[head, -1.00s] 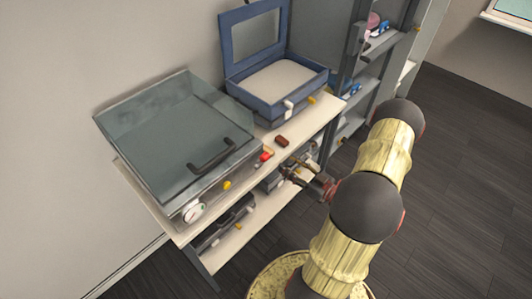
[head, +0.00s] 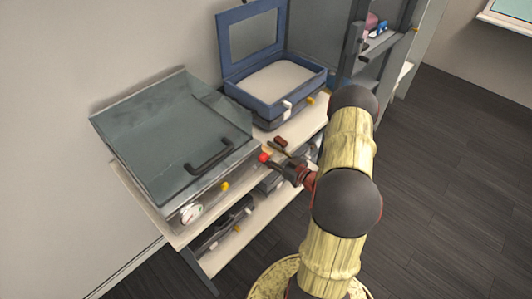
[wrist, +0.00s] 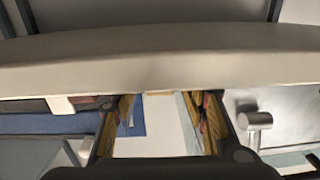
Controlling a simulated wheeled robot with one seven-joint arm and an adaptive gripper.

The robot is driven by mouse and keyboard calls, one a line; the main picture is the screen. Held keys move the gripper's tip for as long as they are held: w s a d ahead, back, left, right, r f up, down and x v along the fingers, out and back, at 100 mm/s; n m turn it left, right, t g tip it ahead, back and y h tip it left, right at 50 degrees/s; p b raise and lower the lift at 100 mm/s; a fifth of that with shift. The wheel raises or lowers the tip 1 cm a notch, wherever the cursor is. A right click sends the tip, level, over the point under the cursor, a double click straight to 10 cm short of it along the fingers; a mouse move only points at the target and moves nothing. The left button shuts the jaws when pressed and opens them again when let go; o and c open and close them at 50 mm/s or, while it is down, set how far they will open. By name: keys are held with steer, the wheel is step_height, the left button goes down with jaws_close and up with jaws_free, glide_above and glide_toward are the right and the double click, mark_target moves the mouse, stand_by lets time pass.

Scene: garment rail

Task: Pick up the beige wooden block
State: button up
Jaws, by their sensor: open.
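I cannot make out the beige wooden block for certain in either view; it may blend with the pale tabletop or be hidden by my gripper. My gripper (head: 279,164) is at the front edge of the upper shelf board, between the glass-lidded case and the blue box. In the wrist view my gripper (wrist: 163,128) has its two fingers apart, with only pale surface and a bluish patch visible between them.
The glass-lidded case (head: 170,135) stands left, the open blue box (head: 275,100) at the back right. A red item (head: 264,157) and a dark red-brown block (head: 281,141) lie close by. A broad beige edge (wrist: 160,60) spans the wrist view.

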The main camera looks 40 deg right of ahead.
steer(key=shift+w, duration=0.15)
steer(key=shift+c, duration=1.2)
steer(key=c, duration=0.8)
